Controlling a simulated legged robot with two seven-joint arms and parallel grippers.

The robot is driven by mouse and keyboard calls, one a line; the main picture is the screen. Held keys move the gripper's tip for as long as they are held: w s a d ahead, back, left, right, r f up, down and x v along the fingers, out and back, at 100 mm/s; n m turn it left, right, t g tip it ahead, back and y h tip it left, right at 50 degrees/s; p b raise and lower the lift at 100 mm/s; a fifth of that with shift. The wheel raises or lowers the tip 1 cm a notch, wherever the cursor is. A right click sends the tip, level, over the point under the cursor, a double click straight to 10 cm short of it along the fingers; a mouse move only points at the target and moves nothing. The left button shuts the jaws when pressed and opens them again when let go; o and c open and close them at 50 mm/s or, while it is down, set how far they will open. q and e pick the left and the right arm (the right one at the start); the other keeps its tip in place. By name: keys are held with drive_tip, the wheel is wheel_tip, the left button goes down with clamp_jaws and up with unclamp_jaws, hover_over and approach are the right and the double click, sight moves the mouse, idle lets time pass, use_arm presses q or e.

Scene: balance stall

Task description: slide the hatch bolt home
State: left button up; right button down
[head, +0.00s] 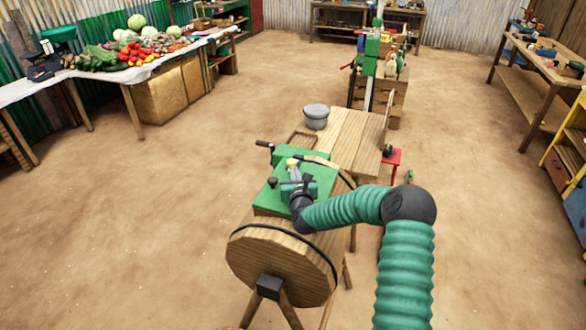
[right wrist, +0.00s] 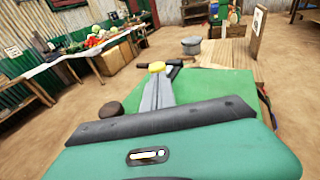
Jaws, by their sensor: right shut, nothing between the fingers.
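The green hatch cover (head: 268,199) lies on top of a wooden drum-ended body. A small yellow piece (head: 292,162), perhaps the bolt's knob, shows at the cover's far side; it also shows in the right wrist view (right wrist: 157,67). My right gripper (head: 292,170) is over the cover, shut and empty. Its grey fingers (right wrist: 157,92) end right at the yellow piece in the right wrist view; I cannot tell whether they touch it. A dark round knob (head: 272,182) stands left of the fingers. The bolt's bar is not clearly visible. My left gripper is not in view.
The drum's round wooden end (head: 265,262) faces me. A produce table (head: 100,82) stands left. Open floor lies left of the drum.

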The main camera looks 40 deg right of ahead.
drive_tip(key=shift+x, duration=0.75)
drive_tip(key=shift+w+d, duration=0.15)
drive_tip(key=shift+w, duration=0.3)
drive_tip(key=shift+a, duration=0.25)
drive_tip(key=d+b, duration=0.1)
drive_tip(key=w+d+b, duration=0.1)
drive_tip(key=d, duration=0.1)
drive_tip(key=shift+w+d+f, duration=0.1)
drive_tip(key=shift+w+d, duration=0.1)
drive_tip(key=shift+d, duration=0.05)
drive_tip(key=shift+s+r, duration=0.1)
drive_tip(key=shift+r, duration=0.25)
drive_tip(key=shift+a, duration=0.1)
